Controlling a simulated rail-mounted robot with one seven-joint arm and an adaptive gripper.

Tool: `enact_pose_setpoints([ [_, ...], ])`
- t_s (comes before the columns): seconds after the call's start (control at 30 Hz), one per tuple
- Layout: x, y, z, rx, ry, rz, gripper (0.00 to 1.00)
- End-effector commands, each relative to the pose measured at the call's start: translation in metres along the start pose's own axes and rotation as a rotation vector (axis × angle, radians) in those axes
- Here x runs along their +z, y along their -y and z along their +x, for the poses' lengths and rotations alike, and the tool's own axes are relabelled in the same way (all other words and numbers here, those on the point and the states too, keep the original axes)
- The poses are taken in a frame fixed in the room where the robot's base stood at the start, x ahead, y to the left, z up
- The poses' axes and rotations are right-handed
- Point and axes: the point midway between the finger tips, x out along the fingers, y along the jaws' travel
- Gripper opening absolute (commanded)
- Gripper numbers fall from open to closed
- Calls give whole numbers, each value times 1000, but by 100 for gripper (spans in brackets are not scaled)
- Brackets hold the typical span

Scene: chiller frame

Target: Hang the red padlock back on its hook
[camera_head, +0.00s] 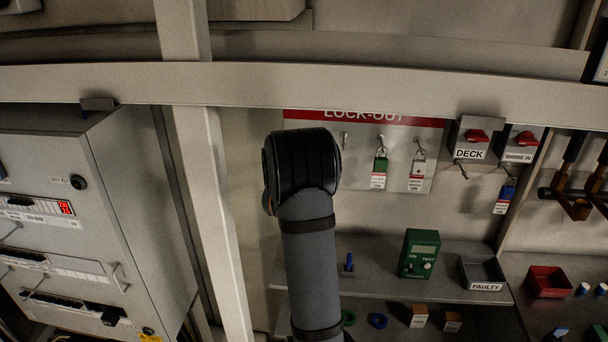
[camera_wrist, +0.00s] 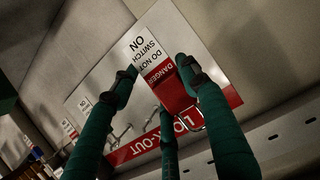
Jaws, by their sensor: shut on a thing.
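My gripper (camera_wrist: 157,70) is shut on the red padlock (camera_wrist: 174,96), between its dark green fingers in the wrist view. The padlock's metal shackle (camera_wrist: 190,121) shows, and a white-and-red danger tag (camera_wrist: 147,50) goes with it. The lock-out board (camera_wrist: 88,96) is behind it; I cannot tell whether the padlock touches it. In the head view, the board (camera_head: 315,150) has a bare hook (camera_head: 345,138) on its left. A green padlock (camera_head: 380,165) and a pale padlock (camera_head: 419,157) hang on hooks to its right. My arm hides my gripper and the red padlock there.
The DECK switch (camera_head: 469,153) and SHORE IN switch (camera_head: 518,156) are right of the board, with a blue padlock (camera_head: 508,191) hanging below. A shelf (camera_head: 380,282) underneath holds a green tester (camera_head: 419,254) and a FAULTY tray (camera_head: 484,286). A pale beam (camera_head: 300,85) crosses above the board.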

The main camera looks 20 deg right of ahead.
Motion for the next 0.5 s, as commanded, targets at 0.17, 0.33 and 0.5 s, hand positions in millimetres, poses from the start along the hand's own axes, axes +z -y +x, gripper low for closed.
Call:
enact_pose_setpoints([
  [0.17,-6,-1,11,2,-1,1,13],
  [0.33,-9,-1,22,2,-1,1,13],
  [0.5,-13,-1,32,2,-2,1,13],
])
